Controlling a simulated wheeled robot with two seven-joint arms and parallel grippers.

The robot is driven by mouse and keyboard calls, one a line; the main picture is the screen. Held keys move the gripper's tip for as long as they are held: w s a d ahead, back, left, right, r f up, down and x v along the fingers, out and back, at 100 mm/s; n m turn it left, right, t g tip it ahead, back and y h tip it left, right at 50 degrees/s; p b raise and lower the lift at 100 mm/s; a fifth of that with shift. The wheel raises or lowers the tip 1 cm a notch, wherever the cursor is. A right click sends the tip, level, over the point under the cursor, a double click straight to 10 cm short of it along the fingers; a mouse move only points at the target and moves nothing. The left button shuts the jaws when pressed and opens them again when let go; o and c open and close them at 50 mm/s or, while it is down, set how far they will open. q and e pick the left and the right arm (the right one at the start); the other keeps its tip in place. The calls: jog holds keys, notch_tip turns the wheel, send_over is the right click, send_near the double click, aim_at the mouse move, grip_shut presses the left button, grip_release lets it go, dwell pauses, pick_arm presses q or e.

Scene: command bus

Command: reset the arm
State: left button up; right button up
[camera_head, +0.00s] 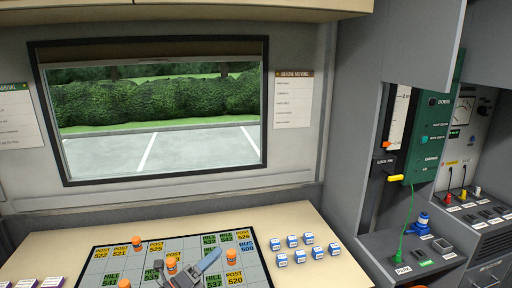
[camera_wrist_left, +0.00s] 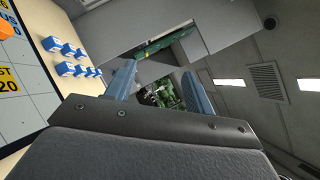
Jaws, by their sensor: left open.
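My left gripper (camera_head: 190,262) shows at the bottom middle of the head view, over the grid board on the desk. Its grey-blue fingers are spread apart. In the left wrist view, the left gripper (camera_wrist_left: 160,80) is open with nothing between its fingers. The wrist is tilted, so that view looks up past the desk to the wall and ceiling. The rest of the left arm is mostly out of the head view. My right gripper is in neither view.
The grid board (camera_head: 100,253) holds several orange pieces (camera_head: 136,242). Several blue-and-white blocks (camera_head: 292,241) stand right of it on the desk (camera_head: 325,268). A green panel (camera_head: 432,130) and a grey console (camera_head: 400,250) are at the right. A window (camera_head: 155,110) is behind.

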pick_arm(q)
jog(key=s+a+f+n+y, duration=0.45)
jog(key=f+n+y, duration=0.3)
jog(key=n, duration=0.45)
jog(key=s+a+f+n+y, duration=0.3)
jog(key=a+f+n+y, duration=0.3)
jog(key=n+y, duration=0.5)
jog(key=s+f+n+g+h, duration=0.1)
jog(key=s+f+n+g, duration=0.25)
jog(key=s, duration=0.45)
jog(key=s+d+f+n+g+h, duration=0.1)
jog(key=s+f+n+g, duration=0.3)
jog(key=s, duration=0.4)
jog(key=s+f+n+g+h, duration=0.1)
jog(key=s+f+n+g, duration=0.1)
jog(key=s+f+g, duration=0.45)
jog(key=s+d+f, duration=0.2)
jog(key=s+f, duration=0.1)
jog(key=f, duration=1.5)
jog(key=s+d+f, duration=0.1)
jog(key=s+f, duration=0.2)
jog(key=f, duration=1.6)
jog(key=shift+s+d+f, duration=0.15)
jog(key=shift+s+d, duration=0.05)
jog(key=shift+d, duration=0.15)
